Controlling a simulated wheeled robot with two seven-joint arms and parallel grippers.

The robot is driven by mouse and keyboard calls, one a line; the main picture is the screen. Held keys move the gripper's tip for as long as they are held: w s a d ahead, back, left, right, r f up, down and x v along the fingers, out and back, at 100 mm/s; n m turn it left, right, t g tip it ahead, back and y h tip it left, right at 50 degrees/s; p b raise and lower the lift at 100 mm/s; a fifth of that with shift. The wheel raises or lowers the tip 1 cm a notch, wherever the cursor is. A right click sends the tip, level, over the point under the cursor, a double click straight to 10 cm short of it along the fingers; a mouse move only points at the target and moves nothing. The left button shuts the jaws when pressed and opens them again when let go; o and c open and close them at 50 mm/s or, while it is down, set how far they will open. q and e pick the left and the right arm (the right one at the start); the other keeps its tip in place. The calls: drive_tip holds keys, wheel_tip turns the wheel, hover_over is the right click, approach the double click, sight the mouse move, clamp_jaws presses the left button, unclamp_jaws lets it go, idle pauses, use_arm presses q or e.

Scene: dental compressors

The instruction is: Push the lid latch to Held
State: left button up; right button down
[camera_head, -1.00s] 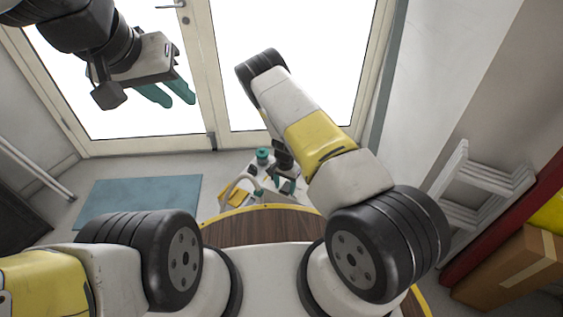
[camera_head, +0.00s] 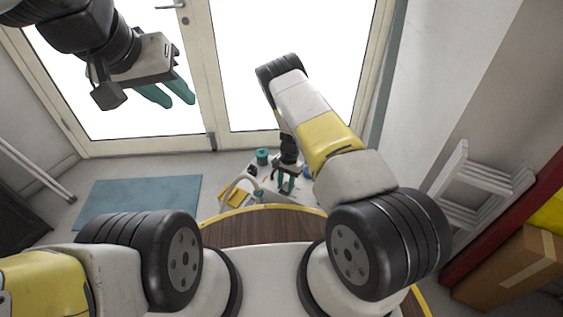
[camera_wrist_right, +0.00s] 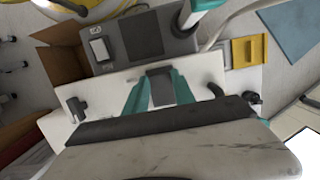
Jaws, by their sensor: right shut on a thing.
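My right gripper (camera_wrist_right: 160,88) has teal fingers on either side of a dark grey piece (camera_wrist_right: 159,72) at the white machine panel (camera_wrist_right: 208,70). It is shut on this piece, which may be the lid latch; no Held marking is legible. Black knobs or levers stand on the panel left (camera_wrist_right: 76,108) and right (camera_wrist_right: 216,91) of the fingers. In the head view the right gripper (camera_head: 286,184) points down at the small machine on the floor, largely hidden by the gripper and arm. My left gripper (camera_head: 168,92) is raised at the upper left, open and empty.
A grey box (camera_wrist_right: 104,66) with a dark screen and a white switch stands beyond the panel. A yellow tray-like piece (camera_wrist_right: 243,52) lies right of it. A blue mat (camera_head: 137,202) lies on clear floor to the left.

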sight(287, 185)
drive_tip(key=shift+w+g, duration=0.1)
drive_tip(key=shift+g, duration=0.2)
drive_tip(key=c, duration=1)
unclamp_jaws()
drive_tip(key=shift+c, duration=0.2)
drive_tip(key=shift+r, duration=0.15)
drive_tip(key=v, duration=0.7)
drive_tip(key=shift+d+r, duration=0.2)
drive_tip(key=shift+r, duration=0.05)
drive_tip(key=shift+w+r+y, duration=0.1)
drive_tip(key=shift+y, duration=0.2)
